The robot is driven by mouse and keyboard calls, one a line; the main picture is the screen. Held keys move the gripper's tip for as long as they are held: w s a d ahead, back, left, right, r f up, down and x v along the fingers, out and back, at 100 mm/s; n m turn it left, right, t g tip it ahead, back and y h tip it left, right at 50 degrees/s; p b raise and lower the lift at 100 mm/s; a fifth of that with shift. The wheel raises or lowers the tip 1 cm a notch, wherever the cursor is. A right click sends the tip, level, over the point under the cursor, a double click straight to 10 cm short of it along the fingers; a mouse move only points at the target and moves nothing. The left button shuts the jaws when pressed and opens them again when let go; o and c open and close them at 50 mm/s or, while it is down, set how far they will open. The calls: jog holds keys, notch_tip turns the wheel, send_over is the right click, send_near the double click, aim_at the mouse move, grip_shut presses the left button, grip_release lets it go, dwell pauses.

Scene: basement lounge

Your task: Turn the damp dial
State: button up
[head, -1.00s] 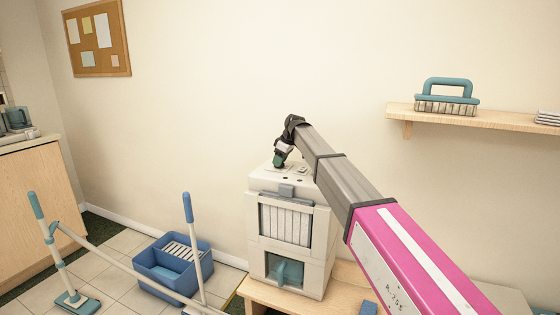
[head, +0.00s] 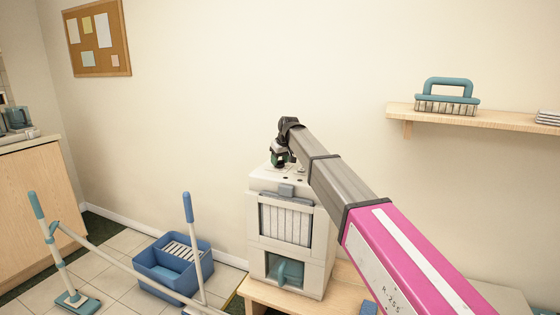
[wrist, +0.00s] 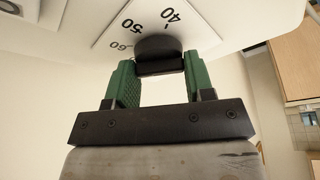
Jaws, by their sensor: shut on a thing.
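The damp dial (wrist: 157,47) is a black round knob with a raised bar. It sits on a white plate (wrist: 113,36) marked 40, 50 and 60, on the top of a white boxy machine (head: 258,181). My gripper (wrist: 158,67) has its green fingers on both sides of the dial's bar and is shut on it. In the head view my gripper (head: 278,160) is at the machine's top, where the fingers hide the dial.
The machine stands on a low wooden table (head: 262,292) against the wall. A shelf (head: 480,118) with a blue-handled brush (head: 447,97) is at the right. A blue bucket (head: 165,278) and mops stand at the lower left.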

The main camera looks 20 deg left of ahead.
jog(key=shift+m+t+h, duration=0.4)
jog(key=shift+m, duration=0.9)
jog(key=o, duration=0.9)
jog(key=v, duration=1.1)
jog(key=shift+f, duration=0.1)
jog(key=shift+s, duration=0.15)
